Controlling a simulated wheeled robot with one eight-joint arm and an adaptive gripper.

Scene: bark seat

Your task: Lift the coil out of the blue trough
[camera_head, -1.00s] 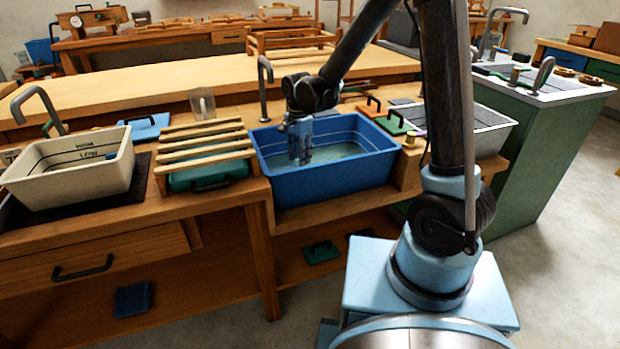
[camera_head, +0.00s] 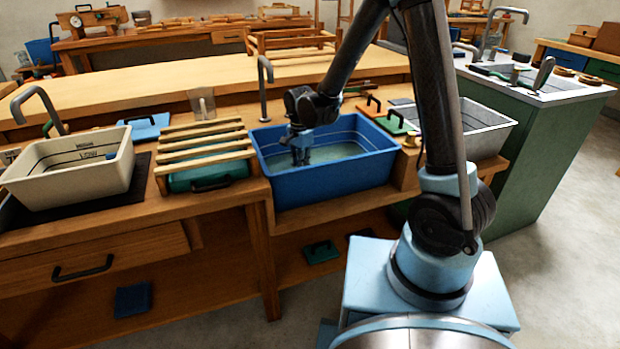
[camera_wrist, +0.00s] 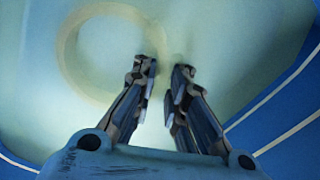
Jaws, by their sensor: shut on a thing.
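The blue trough (camera_head: 335,184) sits in the bench in the middle of the head view, with pale greenish water inside. My gripper (camera_head: 300,158) reaches down into its left part, fingers pointing down. In the wrist view the coil (camera_wrist: 66,50) is a pale, blurred ring under the water, near the top left. My gripper (camera_wrist: 167,72) has its fingertips close together at the coil's right edge, shut on the coil. The held part between the fingertips is hard to make out. The coil cannot be made out in the head view.
A cream basin (camera_head: 70,180) stands at the left, and a slatted wooden rack (camera_head: 205,150) lies left of the trough. A tap (camera_head: 264,85) rises behind the trough. A grey metal sink (camera_head: 485,125) is to the right. The trough's rim surrounds my gripper.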

